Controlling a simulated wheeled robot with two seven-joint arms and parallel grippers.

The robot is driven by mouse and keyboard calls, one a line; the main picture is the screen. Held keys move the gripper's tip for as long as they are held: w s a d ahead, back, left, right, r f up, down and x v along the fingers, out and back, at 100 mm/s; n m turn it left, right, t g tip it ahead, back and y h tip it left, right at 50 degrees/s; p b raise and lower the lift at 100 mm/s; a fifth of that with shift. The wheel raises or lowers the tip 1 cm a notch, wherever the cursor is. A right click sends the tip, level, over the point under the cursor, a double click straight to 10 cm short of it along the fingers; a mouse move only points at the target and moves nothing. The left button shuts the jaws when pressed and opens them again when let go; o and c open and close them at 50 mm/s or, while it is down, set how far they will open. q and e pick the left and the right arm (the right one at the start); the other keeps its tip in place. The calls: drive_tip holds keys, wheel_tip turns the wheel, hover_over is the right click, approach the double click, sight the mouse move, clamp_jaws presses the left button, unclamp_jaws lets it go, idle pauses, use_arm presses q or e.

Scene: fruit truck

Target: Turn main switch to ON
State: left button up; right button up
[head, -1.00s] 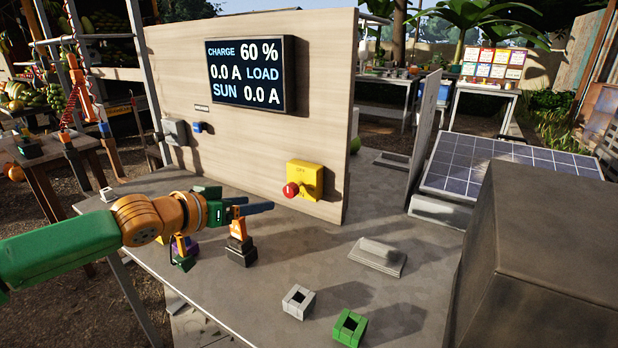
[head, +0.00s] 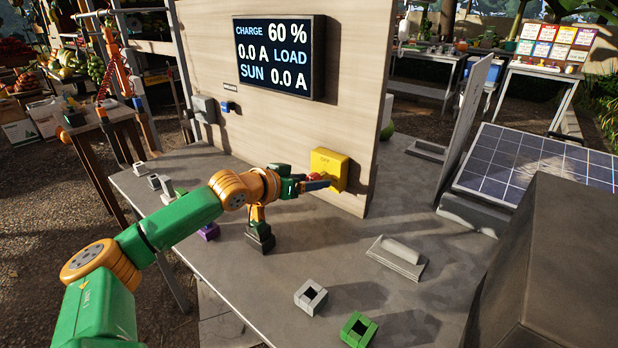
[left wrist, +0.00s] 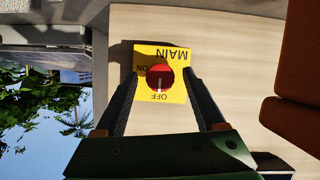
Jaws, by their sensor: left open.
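The main switch is a yellow box (head: 329,168) low on the right part of the upright wooden panel (head: 290,125). In the left wrist view its yellow plate (left wrist: 178,57) reads MAIN, ON and OFF, upside down. Its red knob (left wrist: 160,78) has a pale mark pointing toward OFF. My left gripper (head: 322,182) is in front of the switch, with its fingers open on either side of the knob in the left wrist view (left wrist: 164,85). I cannot tell whether they touch the knob. In the head view the gripper partly hides the knob. My right gripper is out of view.
A dark display (head: 278,58) on the panel reads charge 60 %, load 0.0 A, sun 0.0 A. A grey block (head: 310,297), a green block (head: 358,330) and a grey handled plate (head: 397,256) lie on the table (head: 290,265). An orange tool on a dark base (head: 260,238) stands below my left wrist.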

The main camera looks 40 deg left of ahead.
use_arm(q)
clamp_jaws()
idle(0.4)
drive_tip(key=m+t+y, duration=0.1)
drive_tip(key=m+y, duration=0.1)
drive_tip(key=m, duration=0.2)
drive_tip(key=m+t+y, duration=0.1)
drive_tip(key=m+y, duration=0.1)
drive_tip(key=m, duration=0.2)
drive_tip(key=m+t+y, duration=0.1)
drive_tip(key=m+y, duration=0.2)
drive_tip(key=m, duration=0.2)
drive_tip(key=shift+d+f, duration=0.4)
idle(0.6)
